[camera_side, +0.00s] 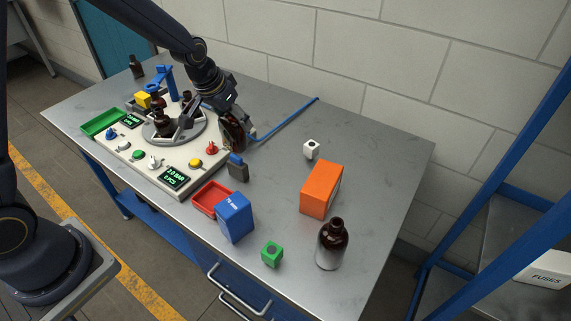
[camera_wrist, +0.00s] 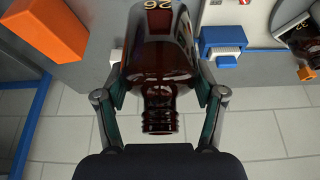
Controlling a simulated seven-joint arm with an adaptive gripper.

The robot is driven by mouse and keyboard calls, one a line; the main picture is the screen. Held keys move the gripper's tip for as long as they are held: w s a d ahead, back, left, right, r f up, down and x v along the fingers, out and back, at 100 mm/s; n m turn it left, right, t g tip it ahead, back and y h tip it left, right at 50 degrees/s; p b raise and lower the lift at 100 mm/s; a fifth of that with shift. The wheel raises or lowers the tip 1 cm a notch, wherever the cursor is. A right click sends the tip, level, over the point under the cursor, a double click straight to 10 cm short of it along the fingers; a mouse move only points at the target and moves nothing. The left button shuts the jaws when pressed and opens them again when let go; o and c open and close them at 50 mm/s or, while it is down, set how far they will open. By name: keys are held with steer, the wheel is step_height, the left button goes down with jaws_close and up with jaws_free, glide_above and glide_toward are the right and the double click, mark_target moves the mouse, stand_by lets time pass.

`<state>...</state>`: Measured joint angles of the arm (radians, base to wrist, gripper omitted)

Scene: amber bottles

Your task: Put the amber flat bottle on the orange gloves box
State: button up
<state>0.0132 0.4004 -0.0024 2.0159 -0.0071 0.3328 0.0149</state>
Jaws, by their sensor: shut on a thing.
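My gripper (camera_wrist: 160,103) is shut on the amber flat bottle (camera_wrist: 158,65), with one finger on each side of its shoulders. The bottle is dark brown glass with a ribbed neck and a yellow number 26. In the side view, the bottle (camera_side: 236,132) hangs at my gripper by the right rear of the white machine panel; whether it touches anything below is unclear. The orange gloves box (camera_side: 318,191) stands on the table to the right, apart from the bottle. It also shows at the upper left of the wrist view (camera_wrist: 44,30). Its top looks bare.
A larger amber bottle (camera_side: 333,246) stands in front of the orange box. A white cube (camera_side: 311,150) sits behind it. Other dark bottles stand on the round turntable (camera_side: 187,137).

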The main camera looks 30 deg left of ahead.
steer(key=s+d+r+m+h, duration=0.1)
steer(key=s+d+r+m, duration=0.15)
steer(key=d+r, duration=0.45)
steer(key=s+d+r+m+h, duration=0.15)
steer(key=s+d, duration=0.25)
steer(key=d, duration=0.6)
steer(key=shift+y, duration=0.35)
steer(key=shift+w+d+f, duration=0.9)
steer(key=shift+w+f, duration=1.15)
steer(key=shift+w, duration=0.15)
steer(key=shift+w+d+f, duration=0.95)
steer(key=shift+w+f, duration=1.15)
steer(key=shift+w, duration=0.1)
steer(key=shift+w+d+f, duration=0.9)
steer(key=shift+w+f, duration=1.15)
steer(key=shift+w, duration=0.15)
steer(key=shift+f, duration=0.1)
steer(key=o, duration=1.2)
